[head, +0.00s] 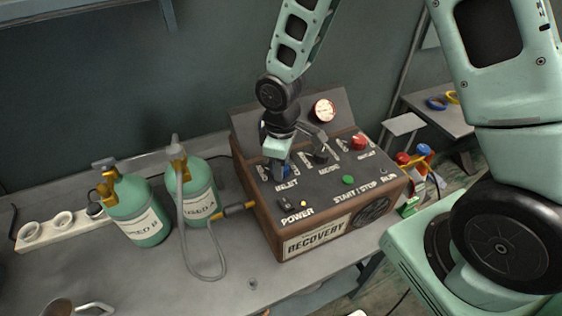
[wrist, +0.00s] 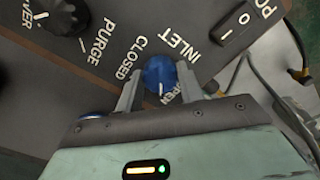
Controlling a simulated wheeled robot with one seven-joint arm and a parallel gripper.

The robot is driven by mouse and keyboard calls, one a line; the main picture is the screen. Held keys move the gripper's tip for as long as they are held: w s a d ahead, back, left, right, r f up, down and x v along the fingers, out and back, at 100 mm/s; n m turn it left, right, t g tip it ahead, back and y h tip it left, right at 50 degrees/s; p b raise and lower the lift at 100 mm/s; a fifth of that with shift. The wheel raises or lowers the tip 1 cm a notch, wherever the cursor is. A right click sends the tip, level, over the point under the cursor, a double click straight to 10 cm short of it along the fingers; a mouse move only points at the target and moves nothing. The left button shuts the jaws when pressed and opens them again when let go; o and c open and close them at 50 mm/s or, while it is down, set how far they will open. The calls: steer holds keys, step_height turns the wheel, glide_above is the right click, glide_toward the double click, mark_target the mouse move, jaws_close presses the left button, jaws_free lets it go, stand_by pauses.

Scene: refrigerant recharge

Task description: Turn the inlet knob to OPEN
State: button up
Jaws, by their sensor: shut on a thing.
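The inlet knob (wrist: 158,72) is blue and round, with a short white pointer line, on the dark panel of the recovery unit (head: 315,237). My gripper (wrist: 160,80) is shut on it, one finger on each side. In the wrist view the pointer line is aimed down the picture. The CLOSED label (wrist: 129,57) lies left of the knob; the OPEN label (wrist: 182,93) lies at its lower right, partly covered by a finger. In the head view my gripper (head: 280,170) comes down on the panel above the INLET label and mostly hides the knob.
A power switch (wrist: 238,24) is close by on the panel, and a black purge knob (wrist: 62,15) is on the other side. Two green tanks (head: 140,212) (head: 200,190) with a grey hose (head: 184,240) stand left of the unit. The front bench area is mostly clear.

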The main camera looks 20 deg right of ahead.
steer(key=shift+n, duration=0.6)
steer(key=o, duration=1)
step_height(320, 180, up, 18)
steer(key=shift+f+b, duration=0.25)
steer(key=shift+b, duration=0.25)
